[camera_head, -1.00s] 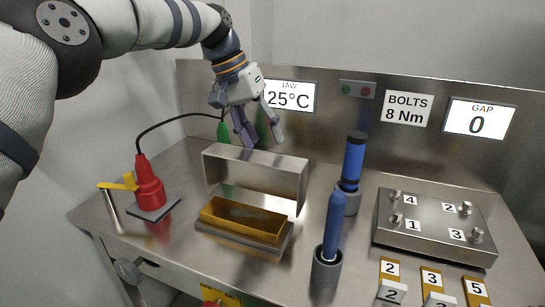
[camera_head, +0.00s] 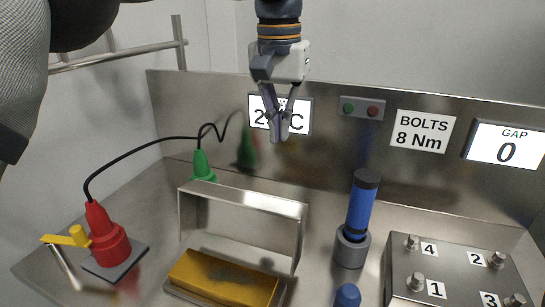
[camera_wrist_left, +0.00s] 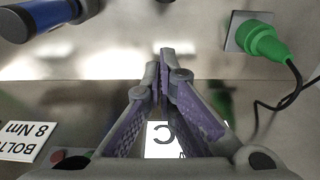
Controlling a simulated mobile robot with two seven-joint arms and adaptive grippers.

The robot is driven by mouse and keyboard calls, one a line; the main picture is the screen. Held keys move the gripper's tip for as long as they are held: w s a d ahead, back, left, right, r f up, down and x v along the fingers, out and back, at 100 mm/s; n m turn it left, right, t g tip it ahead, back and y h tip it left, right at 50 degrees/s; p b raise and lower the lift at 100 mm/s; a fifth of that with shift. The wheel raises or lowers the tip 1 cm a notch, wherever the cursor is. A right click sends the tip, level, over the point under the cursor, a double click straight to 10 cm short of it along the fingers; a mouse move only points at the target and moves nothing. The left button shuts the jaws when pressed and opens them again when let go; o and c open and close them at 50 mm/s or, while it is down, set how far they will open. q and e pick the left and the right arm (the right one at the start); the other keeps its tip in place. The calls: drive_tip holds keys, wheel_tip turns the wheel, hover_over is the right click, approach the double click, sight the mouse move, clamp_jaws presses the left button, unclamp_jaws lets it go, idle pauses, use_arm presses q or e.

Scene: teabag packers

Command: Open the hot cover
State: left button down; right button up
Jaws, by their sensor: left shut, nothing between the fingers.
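The hot cover appears to be the steel box-shaped frame (camera_head: 292,208). It stands tipped up on its edge behind a dull yellow block (camera_head: 225,282), which lies uncovered on a low metal base. My left gripper (camera_head: 278,138) hangs above and behind the frame, apart from it, in front of the jaw temperature display (camera_head: 302,115). Its fingers are shut and empty. In the left wrist view the closed fingertips (camera_wrist_left: 163,58) touch nothing. The cover cannot be made out in the left wrist view. My right gripper is not in view.
A red plug (camera_head: 107,240) and a green plug (camera_head: 201,165) share a black cable at the left. A blue tool (camera_head: 361,208) stands in a grey holder right of the frame. A bolted steel plate (camera_head: 450,270) lies at the right. A steel back panel (camera_head: 215,120) closes the rear.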

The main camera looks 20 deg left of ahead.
use_arm(q)
drive_tip(key=s+f, duration=0.1)
drive_tip(key=f, duration=0.1)
drive_tip(key=s+f+p, duration=0.1)
drive_tip(key=s+f, duration=0.1)
drive_tip(key=f, duration=0.1)
drive_tip(key=s+f, duration=0.1)
drive_tip(key=f, duration=0.1)
drive_tip(key=shift+s+d+f+p, duration=0.15)
drive_tip(key=shift+s+f+p, duration=0.2)
drive_tip(key=shift+s+f, duration=0.05)
drive_tip(key=shift+f, duration=0.25)
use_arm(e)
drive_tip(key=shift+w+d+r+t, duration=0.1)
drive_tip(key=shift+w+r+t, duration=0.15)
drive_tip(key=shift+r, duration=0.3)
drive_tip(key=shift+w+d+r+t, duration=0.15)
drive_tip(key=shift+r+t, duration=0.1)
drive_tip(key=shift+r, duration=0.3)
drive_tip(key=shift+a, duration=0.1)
